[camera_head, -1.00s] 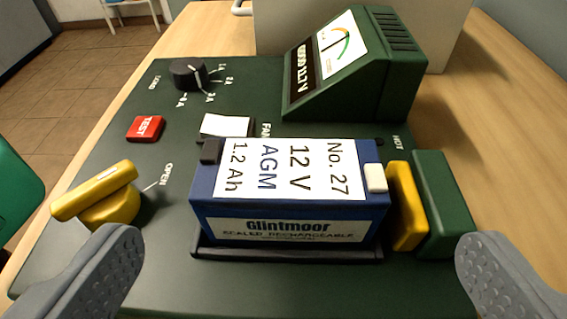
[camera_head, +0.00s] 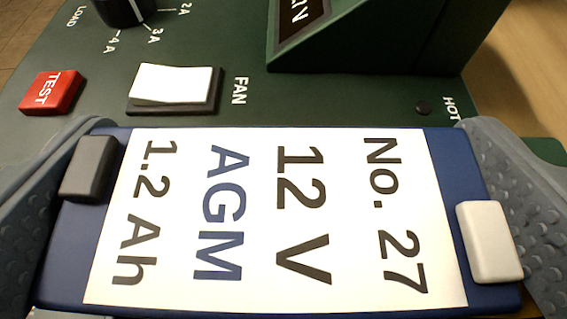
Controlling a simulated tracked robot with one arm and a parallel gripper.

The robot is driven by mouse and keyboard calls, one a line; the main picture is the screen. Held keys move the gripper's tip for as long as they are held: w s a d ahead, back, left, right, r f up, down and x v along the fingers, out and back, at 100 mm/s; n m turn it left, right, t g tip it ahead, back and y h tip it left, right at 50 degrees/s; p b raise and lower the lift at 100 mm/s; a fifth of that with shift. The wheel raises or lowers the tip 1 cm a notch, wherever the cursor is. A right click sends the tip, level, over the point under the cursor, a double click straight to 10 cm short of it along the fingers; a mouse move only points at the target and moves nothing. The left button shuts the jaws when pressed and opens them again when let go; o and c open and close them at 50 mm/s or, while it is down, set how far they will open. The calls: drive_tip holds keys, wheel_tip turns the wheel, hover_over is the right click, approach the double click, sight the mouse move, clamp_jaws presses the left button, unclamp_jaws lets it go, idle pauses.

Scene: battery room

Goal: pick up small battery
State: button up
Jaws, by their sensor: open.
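The small battery (camera_head: 455,170) is blue with a white label reading No. 27, 12 V, AGM, 1.2 Ah. It fills the lower middle of the head view, seen from above. It has a dark terminal block at its left end and a white one at its right end. My gripper (camera_head: 285,195) is open around it, with one grey finger close beside each end. I cannot tell whether either finger touches it. The battery's front face and the holder under it are out of view.
The green tester panel (camera_head: 270,100) lies behind the battery. It carries a red TEST button (camera_head: 50,91), a white FAN switch (camera_head: 173,84), a black LOAD knob (camera_head: 124,11) and a raised meter housing (camera_head: 390,45). Wooden table (camera_head: 525,85) shows at the right.

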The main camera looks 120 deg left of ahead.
drive_tip(key=shift+s+a+f, duration=0.1)
drive_tip(key=shift+a, duration=0.05)
drive_tip(key=shift+c, duration=0.3)
drive_tip(key=c, duration=1.3)
drive_tip(key=shift+o, duration=0.2)
